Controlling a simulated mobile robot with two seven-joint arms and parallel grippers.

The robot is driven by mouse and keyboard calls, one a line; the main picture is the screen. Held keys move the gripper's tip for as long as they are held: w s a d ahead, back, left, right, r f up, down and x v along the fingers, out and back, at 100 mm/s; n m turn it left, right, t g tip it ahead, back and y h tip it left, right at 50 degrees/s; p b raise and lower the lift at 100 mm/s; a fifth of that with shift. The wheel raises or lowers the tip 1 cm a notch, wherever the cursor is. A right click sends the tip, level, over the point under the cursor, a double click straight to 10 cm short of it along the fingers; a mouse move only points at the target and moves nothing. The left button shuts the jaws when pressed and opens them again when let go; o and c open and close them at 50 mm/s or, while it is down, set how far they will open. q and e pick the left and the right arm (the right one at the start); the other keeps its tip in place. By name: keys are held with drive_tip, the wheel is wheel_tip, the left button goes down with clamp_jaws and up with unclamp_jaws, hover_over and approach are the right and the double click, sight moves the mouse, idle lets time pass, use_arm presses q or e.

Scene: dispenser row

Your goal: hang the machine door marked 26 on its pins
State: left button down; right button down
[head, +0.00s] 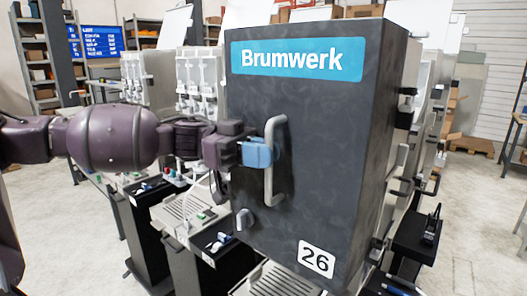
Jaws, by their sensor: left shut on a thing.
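The dark grey door marked 26 (330,160) fills the middle of the head view, upright, with a blue Brumwerk label (297,60) at its top and a white 26 plate (316,260) near its bottom. My left gripper (262,153) comes in from the left. Its blue fingers are shut on the door's light grey vertical handle (276,160). Dark hinge pieces (405,108) show along the door's right side. I cannot tell whether they sit on pins, and the machine behind the door is mostly hidden. My right gripper is not in view.
Several pale dispensers (200,80) stand in a row behind and left of the door, with drip trays (190,205) below. More machine parts (430,150) stand close on its right. Shelving (40,60) is at the back left. Open floor (475,230) lies at the right.

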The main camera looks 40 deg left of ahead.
use_arm(q)
drive_tip(key=shift+f, duration=0.6)
drive_tip(key=shift+w+p, duration=0.25)
drive_tip(key=shift+p, duration=0.05)
idle(1.0)
drive_tip(key=c, duration=1.1)
unclamp_jaws()
drive_tip(key=shift+w+d+f, duration=0.1)
drive_tip(key=shift+o, duration=0.2)
drive_tip(key=shift+f, duration=0.15)
drive_tip(key=s+a+b, duration=0.1)
drive_tip(key=a, duration=0.9)
drive_tip(key=shift+s+a+b, duration=0.25)
drive_tip(key=shift+a+b, duration=0.05)
drive_tip(key=shift+a, duration=0.1)
